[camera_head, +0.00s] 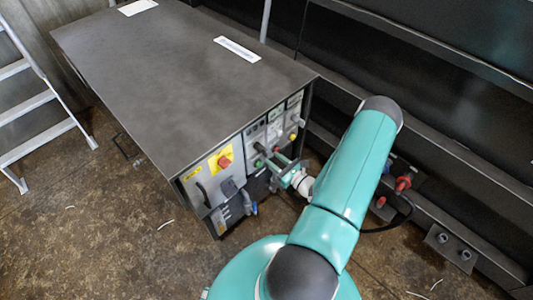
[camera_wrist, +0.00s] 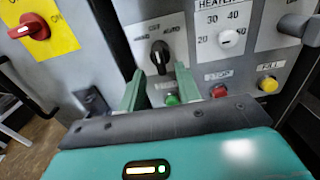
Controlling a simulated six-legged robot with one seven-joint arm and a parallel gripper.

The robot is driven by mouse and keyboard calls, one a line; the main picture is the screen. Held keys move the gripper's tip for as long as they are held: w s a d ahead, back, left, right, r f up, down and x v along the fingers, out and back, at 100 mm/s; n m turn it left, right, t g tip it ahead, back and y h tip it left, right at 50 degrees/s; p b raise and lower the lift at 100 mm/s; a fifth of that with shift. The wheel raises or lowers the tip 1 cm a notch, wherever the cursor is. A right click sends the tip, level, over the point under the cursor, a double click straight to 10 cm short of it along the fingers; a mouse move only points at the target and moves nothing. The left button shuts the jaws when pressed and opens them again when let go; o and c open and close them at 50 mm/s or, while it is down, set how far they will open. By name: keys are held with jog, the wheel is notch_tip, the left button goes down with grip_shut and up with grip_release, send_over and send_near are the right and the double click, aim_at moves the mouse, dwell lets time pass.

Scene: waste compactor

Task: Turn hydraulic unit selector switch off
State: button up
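The black selector switch (camera_wrist: 160,54) is on a light grey panel plate in the wrist view. Its grip stands close to upright, and the small lettering above it is hard to read. My gripper (camera_wrist: 159,70) is open, with one green finger on each side below the switch. The fingertips reach up near the knob's lower end; I cannot tell whether they touch it. In the head view my gripper (camera_head: 282,168) is in front of the hydraulic unit's (camera_head: 180,80) control panel, and the switch is too small to make out clearly.
Below the switch are a green button (camera_wrist: 172,100), a red stop button (camera_wrist: 219,91) and a yellow fill button (camera_wrist: 268,84). A white heater knob (camera_wrist: 228,38) is at right. A red rotary switch (camera_wrist: 35,27) on yellow is at left. Step ladder (camera_head: 35,100) stands far left.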

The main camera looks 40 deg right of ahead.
jog(key=s, duration=0.6)
jog(key=shift+s, duration=0.4)
jog(key=shift+d, duration=0.1)
jog(key=w+a+r+n+g+y, duration=0.45)
jog(key=a+r+n+g, duration=0.25)
jog(key=a+r+n, duration=0.4)
jog(key=w+a+r+n+g+y, duration=0.3)
jog(key=a+r+n+g+y, duration=0.3)
jog(key=a+r+n, duration=0.45)
jog(key=s+a+r+n+h, duration=0.3)
jog(key=r+n, duration=0.1)
jog(key=r, duration=0.3)
jog(key=s+a+r+n+h, duration=0.3)
jog(key=s+r+n+h, duration=0.1)
jog(key=r, duration=0.3)
jog(key=s+a+r+n+h, duration=0.4)
jog(key=r+n, duration=0.2)
jog(key=r, duration=0.2)
jog(key=shift+t, duration=0.3)
jog(key=shift+d, duration=0.2)
